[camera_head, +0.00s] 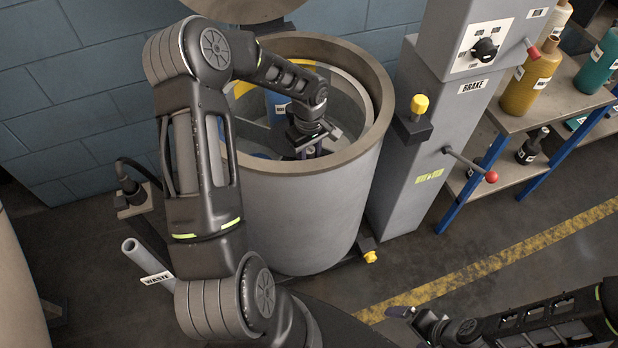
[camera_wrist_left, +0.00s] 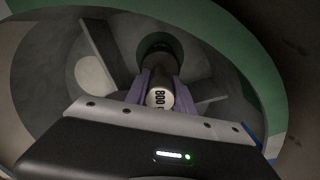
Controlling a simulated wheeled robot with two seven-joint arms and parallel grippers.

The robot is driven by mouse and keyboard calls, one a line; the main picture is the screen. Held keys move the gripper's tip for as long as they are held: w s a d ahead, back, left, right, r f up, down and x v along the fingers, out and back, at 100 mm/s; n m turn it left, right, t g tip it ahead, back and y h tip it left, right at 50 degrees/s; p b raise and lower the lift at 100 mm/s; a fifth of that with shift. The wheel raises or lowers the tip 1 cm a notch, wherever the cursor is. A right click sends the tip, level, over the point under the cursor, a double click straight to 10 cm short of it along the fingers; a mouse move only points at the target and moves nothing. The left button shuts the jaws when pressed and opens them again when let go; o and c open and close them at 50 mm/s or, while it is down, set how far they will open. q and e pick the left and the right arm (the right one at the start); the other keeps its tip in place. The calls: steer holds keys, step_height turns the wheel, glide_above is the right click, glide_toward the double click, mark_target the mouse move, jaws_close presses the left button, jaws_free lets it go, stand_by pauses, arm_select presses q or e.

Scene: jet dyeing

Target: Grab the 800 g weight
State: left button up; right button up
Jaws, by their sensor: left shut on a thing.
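The 800 g weight (camera_wrist_left: 160,98) shows in the left wrist view as a metal cylinder marked "800", with a darker part behind it. The purple fingers of my left gripper (camera_wrist_left: 159,88) are closed on its two sides. In the head view my left gripper (camera_head: 308,150) is down inside the large grey drum (camera_head: 290,215), and the weight is hidden there by the hand and arm. My right gripper (camera_head: 412,315) is at the lower right over the floor; one purple finger shows, and its opening is unclear.
A blue thing with a white label (camera_head: 280,106) is partly visible inside the drum. The grey brake column (camera_head: 410,175) with a red-knobbed lever (camera_head: 490,177) stands close right of it. A shelf with bobbins (camera_head: 530,80) is further right. A waste pipe (camera_head: 140,257) stands left.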

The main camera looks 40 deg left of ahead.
arm_select(q)
jaws_close()
stand_by(0.8)
